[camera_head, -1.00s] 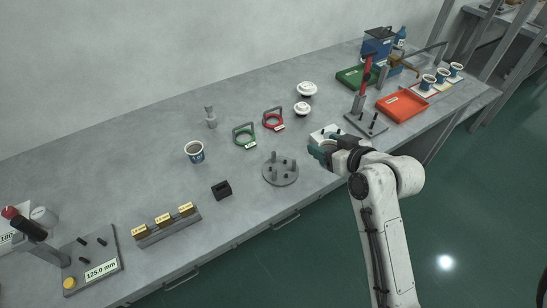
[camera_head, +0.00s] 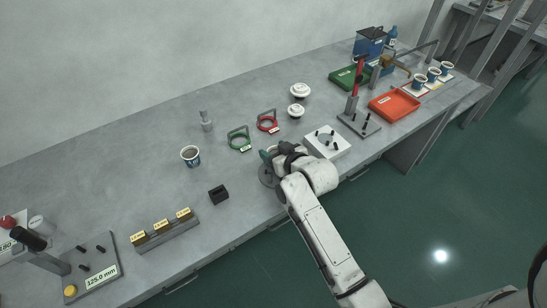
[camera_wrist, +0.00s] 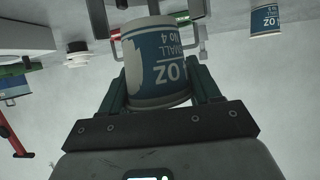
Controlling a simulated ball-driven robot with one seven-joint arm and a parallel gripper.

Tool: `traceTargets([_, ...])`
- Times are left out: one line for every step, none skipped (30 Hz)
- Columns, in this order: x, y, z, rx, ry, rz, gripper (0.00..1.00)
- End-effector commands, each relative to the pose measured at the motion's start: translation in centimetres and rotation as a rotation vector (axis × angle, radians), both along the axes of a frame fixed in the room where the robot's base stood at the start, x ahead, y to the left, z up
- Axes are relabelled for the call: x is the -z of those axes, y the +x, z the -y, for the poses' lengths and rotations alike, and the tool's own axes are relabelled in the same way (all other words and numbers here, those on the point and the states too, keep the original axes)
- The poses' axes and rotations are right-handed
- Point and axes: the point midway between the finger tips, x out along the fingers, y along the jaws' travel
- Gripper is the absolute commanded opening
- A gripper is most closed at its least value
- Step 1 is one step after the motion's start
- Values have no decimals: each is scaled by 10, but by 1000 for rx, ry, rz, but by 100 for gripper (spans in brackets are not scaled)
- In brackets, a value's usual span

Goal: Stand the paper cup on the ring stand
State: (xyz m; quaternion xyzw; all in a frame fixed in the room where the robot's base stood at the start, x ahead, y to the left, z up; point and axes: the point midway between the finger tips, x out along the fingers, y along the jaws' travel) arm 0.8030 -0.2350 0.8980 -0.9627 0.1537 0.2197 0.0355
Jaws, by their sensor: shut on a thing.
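My gripper (camera_head: 272,156) is over the front middle of the bench. In the wrist view its fingers (camera_wrist: 160,85) are shut on a blue and white paper cup (camera_wrist: 158,58), whose printing reads upside down there. In the head view my gripper and wrist hide most of this cup. Another paper cup (camera_head: 190,156) stands upright to the left and also shows in the wrist view (camera_wrist: 265,20).
A white box with black pegs (camera_head: 327,143) is at right. A small black block (camera_head: 218,194) is at left. White lids (camera_head: 296,110) are farther back.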

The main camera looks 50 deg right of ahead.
Motion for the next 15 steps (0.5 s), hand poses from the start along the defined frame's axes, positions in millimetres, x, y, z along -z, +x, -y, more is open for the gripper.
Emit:
traceTargets([4,3,-1,-1,0,-1,34])
traceTargets([6,5,-2,-3,0,-2,34])
traceTargets([13,5,-1,-1,0,-3,34])
traceTargets([18,5,-1,-1,2,-4,34])
traceTargets([22,5,-1,-1,1,-3,34])
traceTargets([27,5,-1,-1,1,-3,34])
traceTargets([30,5,-1,-1,1,-3,34])
traceTargets([32,5,-1,-1,1,-2,34])
traceTargets([35,5,-1,-1,0,-2,34])
traceTargets([36,5,-1,-1,0,-1,34])
traceTargets([36,5,-1,-1,0,-1,34])
traceTargets([36,5,-1,-1,0,0,34])
traceTargets([36,5,-2,-1,0,0,34])
traceTargets([36,5,-2,-1,0,0,34])
traceTargets([36,5,-2,-1,0,0,34])
